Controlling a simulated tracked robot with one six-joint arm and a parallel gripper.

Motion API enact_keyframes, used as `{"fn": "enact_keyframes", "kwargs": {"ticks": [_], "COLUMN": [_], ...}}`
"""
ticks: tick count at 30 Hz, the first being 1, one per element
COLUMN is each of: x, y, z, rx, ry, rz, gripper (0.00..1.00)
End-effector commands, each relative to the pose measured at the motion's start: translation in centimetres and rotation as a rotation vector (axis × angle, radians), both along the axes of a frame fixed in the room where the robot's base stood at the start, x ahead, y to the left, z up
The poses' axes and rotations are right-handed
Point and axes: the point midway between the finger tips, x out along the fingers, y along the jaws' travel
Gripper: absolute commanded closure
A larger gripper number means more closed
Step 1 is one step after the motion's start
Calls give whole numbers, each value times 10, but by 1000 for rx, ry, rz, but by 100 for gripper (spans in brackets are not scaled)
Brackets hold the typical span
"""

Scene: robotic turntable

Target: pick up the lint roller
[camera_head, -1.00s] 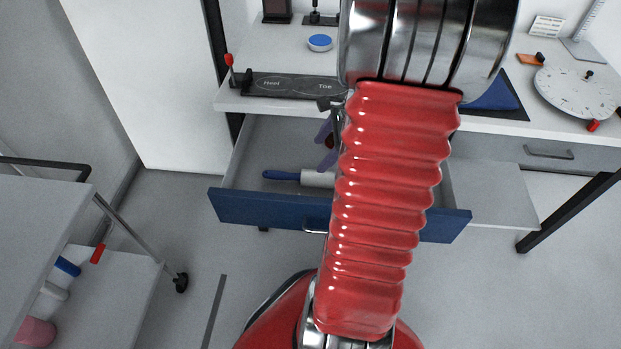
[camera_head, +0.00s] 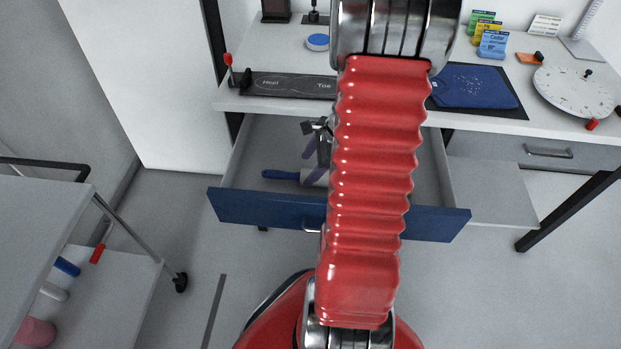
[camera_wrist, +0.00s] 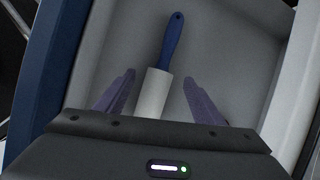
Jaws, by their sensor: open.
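The lint roller (camera_head: 285,175) lies in the open drawer (camera_head: 262,210), its blue handle pointing left in the head view and its white roll partly hidden by my gripper and arm. In the wrist view the lint roller (camera_wrist: 154,92) lies with its blue handle away from me and its white roll between my fingers. My gripper (camera_head: 312,160) is over the drawer at the roll end. In the wrist view my gripper (camera_wrist: 158,88) is open, its purple fingers on either side of the roll, apart from it. How far above the roll they are is hard to tell.
The desk top (camera_head: 275,45) overhangs the drawer's back. On it are a dark Heel/Toe board (camera_head: 290,85), a blue cloth bag (camera_head: 475,87) and a white dial (camera_head: 575,92). A cart (camera_head: 40,220) stands at the left. The drawer's right part looks empty.

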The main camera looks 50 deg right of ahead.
Motion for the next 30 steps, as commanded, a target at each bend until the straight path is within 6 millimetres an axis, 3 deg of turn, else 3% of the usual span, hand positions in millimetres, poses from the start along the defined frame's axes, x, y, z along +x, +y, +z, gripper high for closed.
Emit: {"fn": "enact_keyframes", "kwargs": {"ticks": [8, 21, 30], "x": [2, 18, 19], "y": [1, 10, 10], "z": [-3, -44, -47], "rx": [1, 2, -1], "ry": [0, 1, -1], "rz": [1, 2, 0], "gripper": [38, 38, 38]}}
